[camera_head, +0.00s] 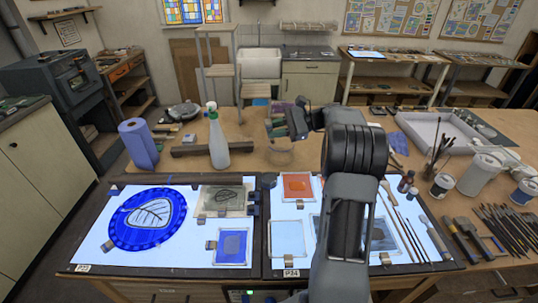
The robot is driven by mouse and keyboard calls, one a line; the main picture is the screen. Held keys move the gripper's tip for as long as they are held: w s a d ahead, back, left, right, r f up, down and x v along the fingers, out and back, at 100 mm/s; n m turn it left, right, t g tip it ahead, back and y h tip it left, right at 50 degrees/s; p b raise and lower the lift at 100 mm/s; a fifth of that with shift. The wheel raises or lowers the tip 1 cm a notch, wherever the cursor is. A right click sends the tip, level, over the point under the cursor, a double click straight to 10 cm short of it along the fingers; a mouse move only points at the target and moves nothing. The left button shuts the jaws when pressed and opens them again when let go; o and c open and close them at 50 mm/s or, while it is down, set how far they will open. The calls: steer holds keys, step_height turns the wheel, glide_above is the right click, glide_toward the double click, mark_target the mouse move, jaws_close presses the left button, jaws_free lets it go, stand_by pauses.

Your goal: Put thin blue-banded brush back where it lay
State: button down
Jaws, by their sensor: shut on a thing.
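Several thin brushes or tools (408,228) lie lengthwise at the right side of the right light panel (282,264), to the right of my arm. My arm hides the middle of that panel.
A white spray bottle (218,142) and blue paper roll (139,144) stand left of the jar. A jar of upright brushes (437,160), white pots (481,173) and a white tray (435,131) are at right. Glass samples, including an orange one (298,186), lie on the panels.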

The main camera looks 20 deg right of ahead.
steer(key=n+g+h, duration=0.2)
steer(key=n+h, duration=0.1)
steer(key=n+g+h, duration=0.2)
steer(key=n+h, duration=0.1)
steer(key=h, duration=0.1)
steer(key=shift+a, duration=0.1)
steer(key=n+h, duration=0.1)
steer(key=h, duration=0.2)
steer(key=n+h, duration=0.2)
steer(key=h, duration=0.1)
steer(key=shift+g+b, duration=0.35)
steer(key=shift+g, duration=0.05)
steer(key=shift+f+n+h, duration=0.1)
steer(key=shift+n+h, duration=0.2)
steer(key=shift+h, duration=0.2)
steer(key=shift+n+h+b, duration=0.3)
steer(key=shift+h+b, duration=0.1)
steer(key=shift+h, duration=0.2)
